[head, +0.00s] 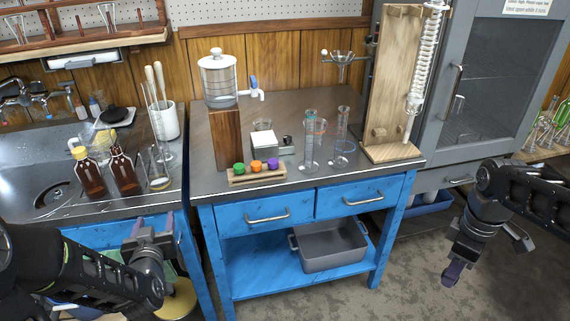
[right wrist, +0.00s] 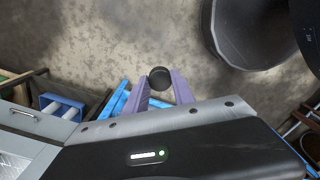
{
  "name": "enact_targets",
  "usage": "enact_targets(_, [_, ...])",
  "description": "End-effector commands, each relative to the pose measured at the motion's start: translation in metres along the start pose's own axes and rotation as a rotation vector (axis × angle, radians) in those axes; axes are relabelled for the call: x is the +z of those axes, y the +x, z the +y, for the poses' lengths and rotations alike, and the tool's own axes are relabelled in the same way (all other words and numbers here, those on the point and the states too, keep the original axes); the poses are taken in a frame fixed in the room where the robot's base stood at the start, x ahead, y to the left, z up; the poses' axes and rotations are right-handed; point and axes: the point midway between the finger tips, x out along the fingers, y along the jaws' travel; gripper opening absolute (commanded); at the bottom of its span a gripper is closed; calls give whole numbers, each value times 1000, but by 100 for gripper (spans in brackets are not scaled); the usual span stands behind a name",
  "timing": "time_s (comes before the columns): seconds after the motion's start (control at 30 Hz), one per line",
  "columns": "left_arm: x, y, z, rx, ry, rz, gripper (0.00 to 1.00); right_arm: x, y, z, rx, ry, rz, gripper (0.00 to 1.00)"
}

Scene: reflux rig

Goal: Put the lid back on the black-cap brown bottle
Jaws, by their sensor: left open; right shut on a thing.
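Two brown bottles stand upright on the bench by the sink at the left. One wears a yellow cap (head: 80,153); the other brown bottle (head: 122,175), just right of it, shows a narrow neck with no clear black cap on top. My right gripper (head: 453,272) hangs over the floor at the far right, well away from the bottles. In the right wrist view its purple fingers are shut on a round black lid (right wrist: 160,78). My left gripper (head: 154,222) is open and empty, in front of the left bench's edge, below the bottles.
Glass cylinders (head: 158,170) stand close right of the bottles. The middle table holds a rack with green, orange and purple caps (head: 257,170), a water dispenser (head: 218,80) and a wooden stand (head: 392,90). A grey bin (head: 330,248) sits on the lower shelf.

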Motion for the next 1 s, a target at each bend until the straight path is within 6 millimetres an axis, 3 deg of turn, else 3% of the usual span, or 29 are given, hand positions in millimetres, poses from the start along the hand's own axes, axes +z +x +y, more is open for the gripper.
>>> enact_targets(0.03, [-12,1,-15,-33,2,66,59,8,14,-3,1,-41,2,0])
enact_targets(0.1, [-33,-2,-31,-72,9,137,59,15,21,-7,1,-100,2,0])
enact_targets(0.3, [-62,-9,-53,-126,18,233,59,25,28,-12,2,-183,2,0])
enact_targets(0.73, [-65,-4,-54,-128,19,236,59,26,27,-13,1,-187,1,0])
enact_targets(1.0, [-73,33,-59,-127,20,236,59,25,30,-13,1,-186,2,0])
